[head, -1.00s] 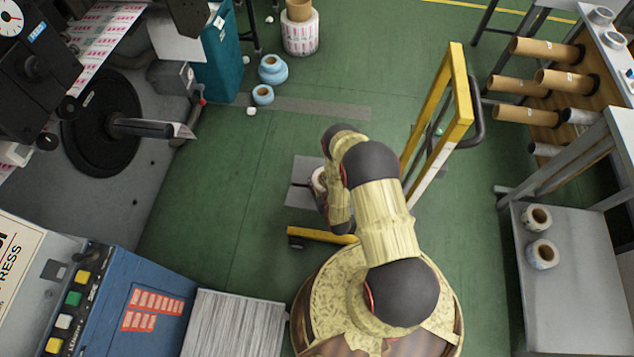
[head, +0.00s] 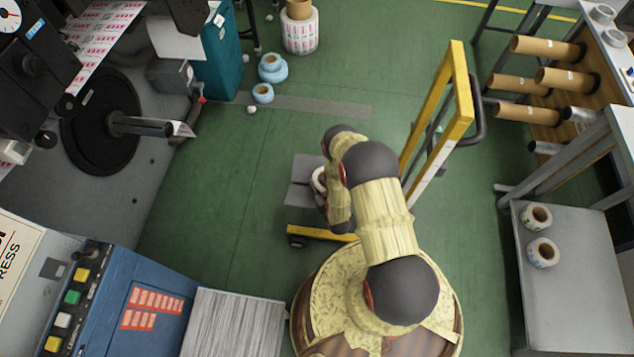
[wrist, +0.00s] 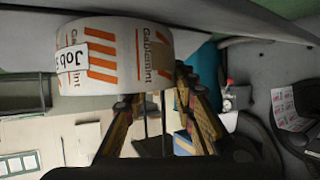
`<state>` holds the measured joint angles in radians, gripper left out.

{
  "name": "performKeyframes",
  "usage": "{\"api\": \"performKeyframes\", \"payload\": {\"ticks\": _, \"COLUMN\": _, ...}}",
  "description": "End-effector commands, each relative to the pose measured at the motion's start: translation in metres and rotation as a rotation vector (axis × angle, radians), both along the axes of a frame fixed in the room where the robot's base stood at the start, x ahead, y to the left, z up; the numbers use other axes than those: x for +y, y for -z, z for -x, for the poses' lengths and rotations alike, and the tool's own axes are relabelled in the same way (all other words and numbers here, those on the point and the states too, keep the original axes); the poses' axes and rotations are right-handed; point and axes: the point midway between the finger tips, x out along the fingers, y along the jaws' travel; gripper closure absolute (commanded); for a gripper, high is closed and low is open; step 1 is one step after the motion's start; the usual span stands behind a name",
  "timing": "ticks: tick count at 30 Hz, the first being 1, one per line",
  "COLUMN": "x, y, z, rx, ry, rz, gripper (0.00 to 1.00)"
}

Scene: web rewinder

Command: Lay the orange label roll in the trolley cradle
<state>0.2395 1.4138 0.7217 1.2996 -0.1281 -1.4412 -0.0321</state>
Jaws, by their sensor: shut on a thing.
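The orange label roll (wrist: 118,55) is white with orange stripes, printed lettering and a "Job" tag. It fills the upper left of the wrist view, at the tips of my gripper (wrist: 155,90), which is shut on it. In the head view only a pale edge of the roll (head: 318,180) shows beside my arm; my arm hides the gripper there. The trolley has a yellow upright frame (head: 458,125) and a grey bed (head: 301,190) under the roll. I cannot tell whether the roll touches the cradle.
A yellow trolley foot (head: 315,232) lies by my base. The blue control cabinet (head: 140,310) and a black reel disc (head: 100,120) stand left. A grey table (head: 570,290) with two rolls stands right. Green floor (head: 225,190) is clear left of the trolley.

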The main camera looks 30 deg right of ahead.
Motion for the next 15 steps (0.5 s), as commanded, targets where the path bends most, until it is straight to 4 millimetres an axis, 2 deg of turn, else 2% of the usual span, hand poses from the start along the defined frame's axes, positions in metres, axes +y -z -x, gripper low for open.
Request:
{"api": "performKeyframes", "payload": {"ticks": 6, "x": -0.0003, "y": 0.0027, "z": -0.0013, "rx": -0.003, "ry": 0.000, "rz": 0.001, "gripper": 1.00}}
{"api": "performKeyframes", "payload": {"ticks": 7, "x": -0.0003, "y": 0.0028, "z": -0.0013, "rx": -0.003, "ry": 0.000, "rz": 0.001, "gripper": 0.73}}
{"api": "performKeyframes", "payload": {"ticks": 15, "x": -0.0002, "y": 0.0032, "z": -0.0008, "rx": -0.002, "ry": 0.000, "rz": 0.000, "gripper": 0.58}}
